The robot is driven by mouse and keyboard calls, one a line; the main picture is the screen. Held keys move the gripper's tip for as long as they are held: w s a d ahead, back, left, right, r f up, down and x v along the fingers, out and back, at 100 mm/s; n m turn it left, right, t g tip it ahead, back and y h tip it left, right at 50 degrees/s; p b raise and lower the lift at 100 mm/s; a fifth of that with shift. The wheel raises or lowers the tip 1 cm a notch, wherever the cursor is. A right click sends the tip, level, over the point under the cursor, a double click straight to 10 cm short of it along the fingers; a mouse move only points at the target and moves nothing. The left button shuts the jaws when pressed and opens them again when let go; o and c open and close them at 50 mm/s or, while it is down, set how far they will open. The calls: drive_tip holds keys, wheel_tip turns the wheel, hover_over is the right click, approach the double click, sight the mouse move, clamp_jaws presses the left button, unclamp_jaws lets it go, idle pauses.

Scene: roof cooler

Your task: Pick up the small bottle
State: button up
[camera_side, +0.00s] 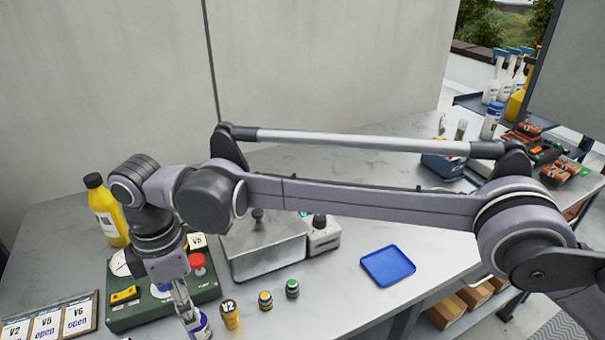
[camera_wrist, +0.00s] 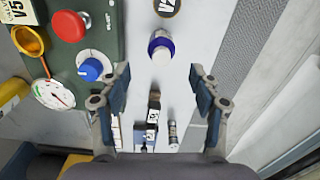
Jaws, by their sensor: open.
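A small bottle with a white cap and a blue-purple band (camera_wrist: 161,46) stands in the wrist view, just beyond and between my fingertips. In the side view this bottle (camera_side: 203,328) is near the bottom edge, partly hidden by my gripper (camera_side: 186,305). In the wrist view my gripper (camera_wrist: 161,80) is open, one finger on each side, with nothing held between them. The bottle looks apart from both fingers.
A green control box (camera_side: 150,305) with a red button stands close to the left. A yellow V2 container (camera_side: 230,314) and two small jars (camera_side: 265,300) (camera_side: 292,289) stand to the right. A metal box (camera_side: 265,245) and blue tray (camera_side: 388,266) lie farther off.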

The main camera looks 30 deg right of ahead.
drive_tip(key=shift+s+d+f, duration=0.1)
drive_tip(key=shift+f, duration=1.25)
drive_tip(key=shift+d+f, duration=0.1)
drive_tip(key=shift+f, duration=1.25)
drive_tip(key=c, duration=1.3)
